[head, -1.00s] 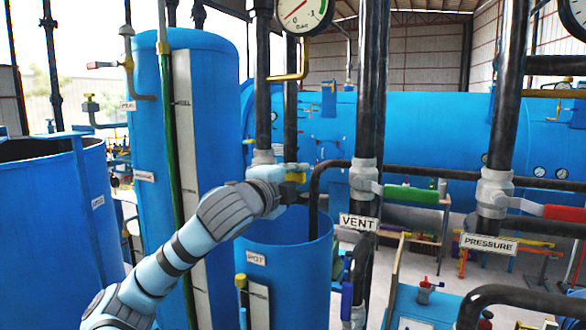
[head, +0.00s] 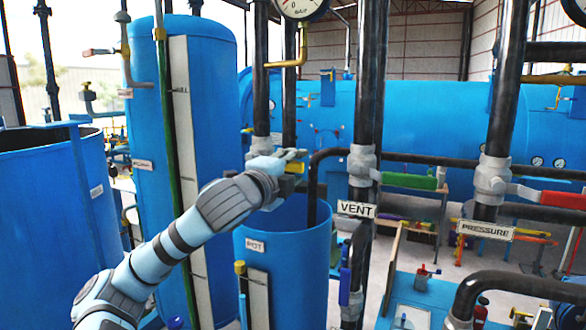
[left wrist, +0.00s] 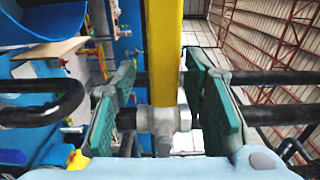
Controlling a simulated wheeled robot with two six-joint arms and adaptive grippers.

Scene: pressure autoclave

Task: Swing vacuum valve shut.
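The yellow lever (left wrist: 165,50) of a grey pipe valve (left wrist: 163,120) runs between the fingers of my left gripper (left wrist: 163,105) in the left wrist view. Its green pads stand wide apart, with a gap on each side of the lever. In the head view my left gripper (head: 293,166) is at the valve (head: 262,144) on the dark pipe left of the VENT pipe. It hides most of the lever; only bits of yellow show. No label on this valve is readable. My right gripper is not in view.
The VENT valve with a green lever (head: 408,181) and the PRESSURE valve with a red lever (head: 562,200) are to the right. The open blue pot (head: 285,270) stands below my left gripper. A tall blue tank (head: 215,90) is at left. A yellow gauge pipe (head: 290,62) is above.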

